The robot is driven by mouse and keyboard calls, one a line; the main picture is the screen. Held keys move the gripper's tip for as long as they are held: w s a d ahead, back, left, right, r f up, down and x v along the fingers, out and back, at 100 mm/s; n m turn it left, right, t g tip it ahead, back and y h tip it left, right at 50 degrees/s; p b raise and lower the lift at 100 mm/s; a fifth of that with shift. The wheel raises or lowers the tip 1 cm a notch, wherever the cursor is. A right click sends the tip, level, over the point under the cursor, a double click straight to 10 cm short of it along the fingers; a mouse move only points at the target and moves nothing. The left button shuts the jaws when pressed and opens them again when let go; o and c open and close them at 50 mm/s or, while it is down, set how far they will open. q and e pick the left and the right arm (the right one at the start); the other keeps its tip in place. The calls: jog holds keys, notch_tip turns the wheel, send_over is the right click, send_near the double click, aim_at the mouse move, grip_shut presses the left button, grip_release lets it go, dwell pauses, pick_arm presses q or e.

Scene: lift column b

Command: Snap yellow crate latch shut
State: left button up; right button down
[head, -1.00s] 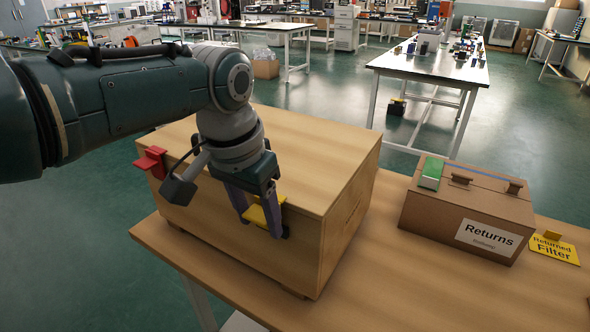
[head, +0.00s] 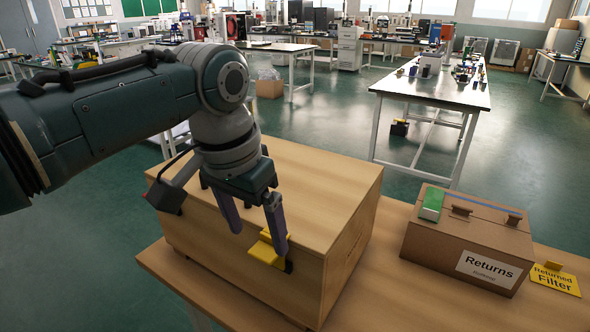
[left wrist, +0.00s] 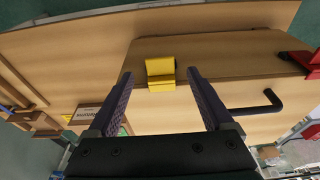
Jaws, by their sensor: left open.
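The wooden crate (head: 340,250) stands on the table with its lid down. The yellow latch (head: 265,252) sits at the crate's upper front edge. It also shows in the left wrist view (left wrist: 160,74), lying across the seam between lid and front. I cannot tell whether it is fully snapped. My left gripper (head: 258,240) is open and empty, its fingers pointing down near the latch. In the head view the right-hand finger partly covers the latch. In the left wrist view the latch lies ahead, between the fingers (left wrist: 158,72). My right gripper is not in view.
A red latch (left wrist: 304,63) and a dark handle (left wrist: 256,104) show on the crate in the left wrist view; my arm hides the red latch in the head view.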

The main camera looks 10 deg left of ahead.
pick_arm(q)
jog(key=v, duration=0.3)
jog(key=shift+r+p, duration=0.3)
jog(key=shift+r, duration=0.1)
jog(key=shift+s+f, duration=0.1)
jog(key=shift+s, duration=0.05)
jog(key=s+d+f+h+p, duration=0.15)
jog(key=s+f, duration=0.25)
jog(key=s, duration=0.9)
jog(key=s+a+r+n+t+y+p, duration=0.1)
jog(key=s+a+r, duration=0.15)
jog(key=s, duration=0.35)
jog(key=s+a+r+n+y+p, duration=0.1)
jog(key=s+a+r, duration=0.1)
jog(key=s+a, duration=0.35)
notch_tip(320, 180, up, 38)
jog(key=s+d+p, duration=0.1)
jog(key=p, duration=3.7)
jog(key=shift+d+r, duration=0.1)
jog(key=shift+r, duration=0.05)
